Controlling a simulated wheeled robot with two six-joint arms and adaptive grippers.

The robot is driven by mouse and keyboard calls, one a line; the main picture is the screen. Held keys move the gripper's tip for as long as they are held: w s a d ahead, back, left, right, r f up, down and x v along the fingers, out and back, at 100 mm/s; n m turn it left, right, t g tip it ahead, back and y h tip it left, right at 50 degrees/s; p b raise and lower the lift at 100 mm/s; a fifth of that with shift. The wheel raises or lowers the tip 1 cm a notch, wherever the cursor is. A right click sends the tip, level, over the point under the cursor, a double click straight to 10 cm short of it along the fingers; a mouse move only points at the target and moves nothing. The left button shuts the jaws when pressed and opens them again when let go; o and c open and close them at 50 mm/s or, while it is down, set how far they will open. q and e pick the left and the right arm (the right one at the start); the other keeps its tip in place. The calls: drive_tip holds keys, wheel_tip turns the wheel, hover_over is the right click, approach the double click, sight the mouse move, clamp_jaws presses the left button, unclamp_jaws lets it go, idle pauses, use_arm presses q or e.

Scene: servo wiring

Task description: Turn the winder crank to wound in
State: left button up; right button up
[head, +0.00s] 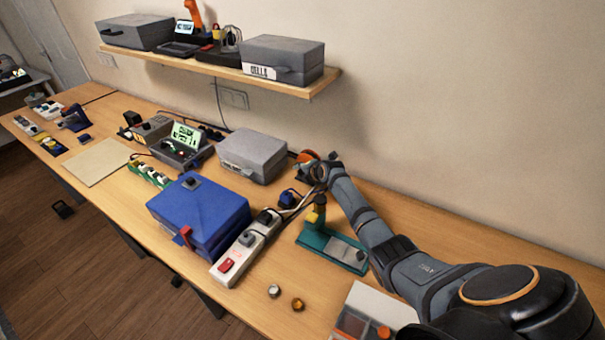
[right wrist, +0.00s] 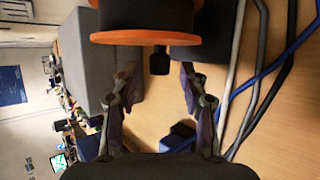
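The winder (head: 306,156) is an orange and dark reel at the back of the bench, partly hidden by my right gripper (head: 318,172). In the right wrist view its orange disc (right wrist: 145,39) is at the top, with a black crank knob (right wrist: 159,61) sticking out below. The fingers of my right gripper (right wrist: 158,76) are open, one on each side of the knob, with gaps visible on both sides. Whether the knob lies at fingertip depth is hard to tell. My left gripper does not show.
A grey box (head: 253,154) stands left of the winder. A blue box (head: 200,214), a power strip (head: 244,252) and a teal stand (head: 330,249) are nearer. Cables (right wrist: 262,75) run right of the gripper. A shelf (head: 215,70) hangs above. Bench right of my arm is clear.

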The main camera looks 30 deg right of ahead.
drive_tip(key=v, duration=1.2)
